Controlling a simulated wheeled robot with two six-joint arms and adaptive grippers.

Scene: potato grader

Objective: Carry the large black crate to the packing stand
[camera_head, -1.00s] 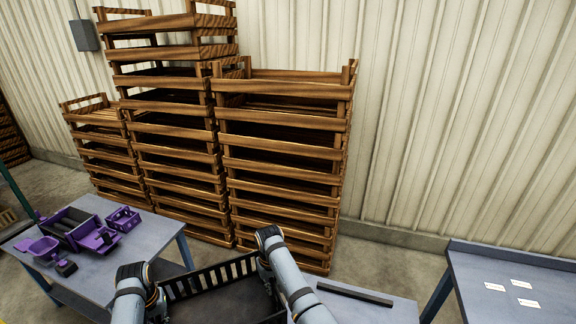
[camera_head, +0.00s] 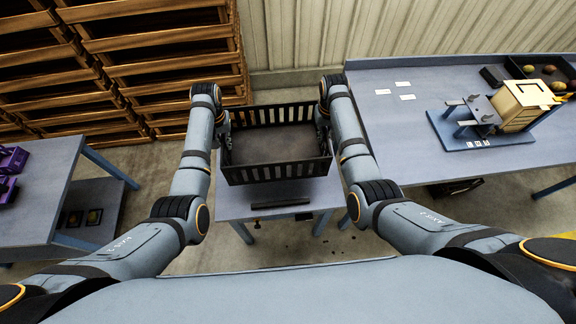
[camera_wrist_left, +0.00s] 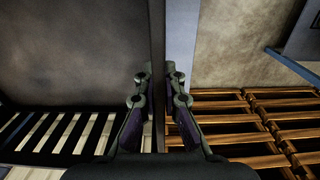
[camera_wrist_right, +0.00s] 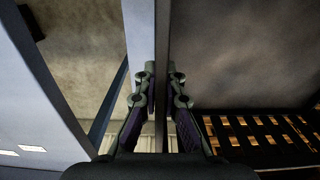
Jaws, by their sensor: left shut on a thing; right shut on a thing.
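The large black crate (camera_head: 281,172) has slatted walls and looks empty. In the head view it is level in front of me, over the far part of a small grey-blue table (camera_head: 238,207). I cannot tell whether it touches the table. My left gripper (camera_head: 224,124) is shut on its left wall and my right gripper (camera_head: 323,122) on its right wall. In the left wrist view the fingers (camera_wrist_left: 158,88) pinch the wall's top edge (camera_wrist_left: 157,40). The right wrist view shows the same grip (camera_wrist_right: 161,88). Which table is the packing stand is not marked.
A dark bar (camera_head: 281,203) lies along the small table's near edge. A long bench (camera_head: 400,140) on the right holds white cards and a yellow-and-blue device (camera_head: 520,105). Another table (camera_head: 45,185) with purple items stands left. Stacked wooden crates (camera_head: 160,60) stand behind, near the wall.

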